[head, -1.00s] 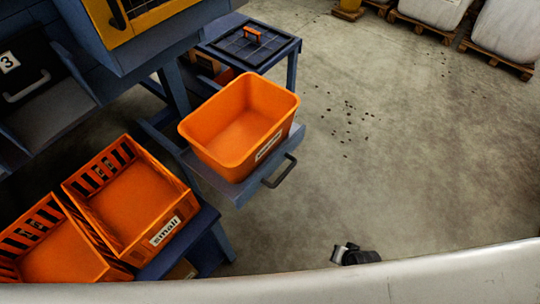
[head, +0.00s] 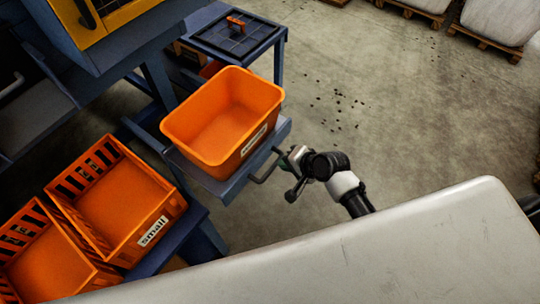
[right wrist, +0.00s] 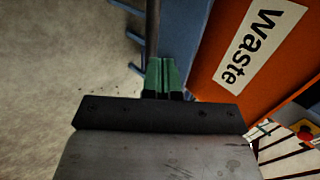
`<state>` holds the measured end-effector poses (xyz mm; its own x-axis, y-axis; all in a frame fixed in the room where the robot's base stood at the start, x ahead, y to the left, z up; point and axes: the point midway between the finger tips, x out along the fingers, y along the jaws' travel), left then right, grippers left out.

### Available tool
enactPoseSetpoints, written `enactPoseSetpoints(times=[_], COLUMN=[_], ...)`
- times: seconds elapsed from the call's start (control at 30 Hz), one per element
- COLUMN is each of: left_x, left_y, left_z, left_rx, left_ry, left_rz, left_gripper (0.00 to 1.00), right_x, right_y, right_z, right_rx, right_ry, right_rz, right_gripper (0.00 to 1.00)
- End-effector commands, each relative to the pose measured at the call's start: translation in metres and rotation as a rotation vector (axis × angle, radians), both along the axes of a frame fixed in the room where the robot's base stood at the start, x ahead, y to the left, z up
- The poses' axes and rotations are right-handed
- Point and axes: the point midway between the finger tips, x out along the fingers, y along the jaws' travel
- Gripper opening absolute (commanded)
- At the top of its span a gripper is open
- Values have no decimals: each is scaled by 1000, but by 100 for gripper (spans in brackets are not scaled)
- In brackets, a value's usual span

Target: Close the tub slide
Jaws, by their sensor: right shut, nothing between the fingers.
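The tub slide (head: 212,186) is a blue shelf drawn out from under the grader frame. It carries an orange tub (head: 221,117), whose label reads "Waste" in the right wrist view (right wrist: 252,42). A dark bar handle (head: 269,170) sticks out from the slide's front. My right gripper (head: 285,161) is shut and empty at the handle's outer right end. In the right wrist view its green fingertips (right wrist: 161,75) are together, right by the handle bar (right wrist: 152,28); I cannot tell if they touch. My left gripper is not in view.
Orange crates, one labelled "small" (head: 130,196), stand on a blue stand to the left. A blue table with a dark top (head: 235,35) stands behind the tub. White sacks on pallets (head: 485,38) are at the far right. The concrete floor right of the slide is mostly open.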

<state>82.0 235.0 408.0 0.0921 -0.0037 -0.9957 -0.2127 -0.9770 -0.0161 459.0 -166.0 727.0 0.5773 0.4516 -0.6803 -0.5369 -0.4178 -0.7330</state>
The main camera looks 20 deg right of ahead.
Motion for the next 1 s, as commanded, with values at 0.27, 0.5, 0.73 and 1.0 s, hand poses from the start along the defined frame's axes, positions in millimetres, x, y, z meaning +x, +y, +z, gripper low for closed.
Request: enactPoseSetpoints(times=[0.27,0.5,0.73,1.0], left_x=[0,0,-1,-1], left_y=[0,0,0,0], left_z=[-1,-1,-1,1], left_rx=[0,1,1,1], left_ry=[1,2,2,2], left_rz=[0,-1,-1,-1], left_gripper=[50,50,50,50], right_x=[34,44,45,47], right_y=[26,35,35,36], right_z=[-15,-16,-16,-15], right_rx=[0,-1,-1,-1], right_ry=[-2,0,0,0], right_rz=[0,-1,-1,-1], right_gripper=[0,0,0,0])
